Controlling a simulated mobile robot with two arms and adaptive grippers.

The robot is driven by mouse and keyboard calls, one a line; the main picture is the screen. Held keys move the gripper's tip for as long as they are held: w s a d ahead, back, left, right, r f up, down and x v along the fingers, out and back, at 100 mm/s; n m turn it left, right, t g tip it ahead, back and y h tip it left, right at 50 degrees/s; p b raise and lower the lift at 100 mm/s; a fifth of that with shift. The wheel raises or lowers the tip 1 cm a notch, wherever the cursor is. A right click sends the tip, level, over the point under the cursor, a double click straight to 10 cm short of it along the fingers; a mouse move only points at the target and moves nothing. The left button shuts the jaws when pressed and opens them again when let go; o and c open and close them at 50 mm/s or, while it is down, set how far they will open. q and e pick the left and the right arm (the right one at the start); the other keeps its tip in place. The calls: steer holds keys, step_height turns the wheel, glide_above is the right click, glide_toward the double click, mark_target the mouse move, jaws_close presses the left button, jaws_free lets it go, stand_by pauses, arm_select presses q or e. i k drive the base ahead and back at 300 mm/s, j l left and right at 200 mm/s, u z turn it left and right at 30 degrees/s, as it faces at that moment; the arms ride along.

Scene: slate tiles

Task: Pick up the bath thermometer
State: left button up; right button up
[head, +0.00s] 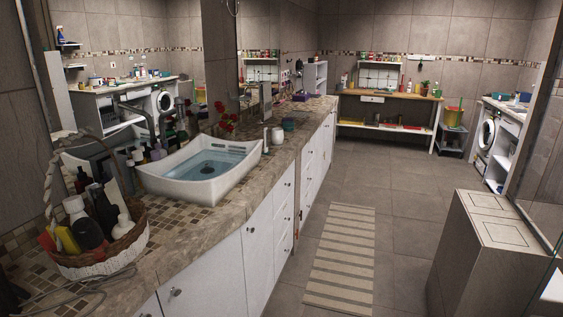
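I cannot make out a bath thermometer for certain. A white square basin (190,194) on the counter holds clear bluish water (222,160). A small dark round spot (207,169) shows in the water; I cannot tell whether it is the drain or a floating object. A wicker basket (112,250) with several bottles stands at the front left, and some of its contents are hidden. Neither of my grippers is plainly in view.
The stone counter (192,246) runs along the left above white cabinets (217,281). Red flowers (223,118) and a white cup (277,135) stand behind the basin. A striped mat (341,258) lies on open floor. A boxy grey unit (484,262) stands right.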

mark_target(266, 152)
steer(key=i+j+z, duration=0.2)
steer(key=i+j, duration=0.6)
steer(key=j, duration=0.15)
